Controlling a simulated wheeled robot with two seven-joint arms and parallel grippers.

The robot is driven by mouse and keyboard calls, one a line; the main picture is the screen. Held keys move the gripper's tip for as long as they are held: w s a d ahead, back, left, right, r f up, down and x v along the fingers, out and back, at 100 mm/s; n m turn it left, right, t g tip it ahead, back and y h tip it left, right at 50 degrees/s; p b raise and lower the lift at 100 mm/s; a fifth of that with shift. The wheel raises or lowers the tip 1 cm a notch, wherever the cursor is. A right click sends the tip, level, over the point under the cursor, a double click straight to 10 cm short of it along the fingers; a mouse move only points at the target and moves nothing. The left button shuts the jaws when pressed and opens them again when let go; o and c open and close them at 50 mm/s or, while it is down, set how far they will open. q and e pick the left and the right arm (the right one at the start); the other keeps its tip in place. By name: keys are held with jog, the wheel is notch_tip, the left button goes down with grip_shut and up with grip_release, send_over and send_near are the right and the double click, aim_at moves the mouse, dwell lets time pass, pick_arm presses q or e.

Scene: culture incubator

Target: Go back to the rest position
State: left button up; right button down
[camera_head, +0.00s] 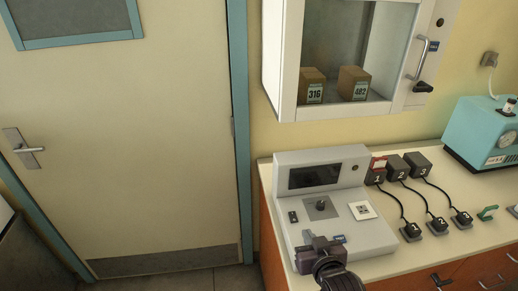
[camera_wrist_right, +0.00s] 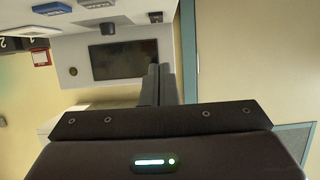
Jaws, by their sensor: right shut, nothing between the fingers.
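My right gripper (camera_head: 318,243) is dark and stands at the front edge of the grey control device (camera_head: 312,205), at the lower middle of the head view. In the right wrist view its two fingers (camera_wrist_right: 160,82) are pressed together with nothing between them. The device's dark screen (camera_wrist_right: 123,60) lies beyond the fingers there. The gripper hides part of the device's front; whether it touches the device I cannot tell. My left gripper is in neither view.
Numbered black plugs (camera_head: 397,168) with cables stand right of the device on the counter (camera_head: 455,190). A turquoise instrument (camera_head: 478,130) is at far right. A wall cabinet (camera_head: 285,60) holds boxes 316 (camera_head: 313,85) and 402 (camera_head: 354,83). A closed door (camera_head: 120,150) fills the left.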

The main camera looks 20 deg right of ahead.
jog(key=shift+a, duration=0.2)
jog(key=s+a+f+n+g+y, duration=0.25)
jog(key=s+a+n+g, duration=0.25)
jog(key=s+a+g, duration=0.55)
notch_tip(320, 180, down, 29)
jog(key=s+b, duration=0.2)
jog(key=s+d+f+g+b, duration=0.1)
jog(key=s+d+f, duration=0.1)
jog(key=s+f, duration=0.8)
jog(key=s+d+f+g+b, duration=0.1)
jog(key=s+f, duration=0.9)
jog(key=f, duration=0.2)
jog(key=shift+d+f+y, duration=0.15)
jog(key=shift+d+y, duration=0.2)
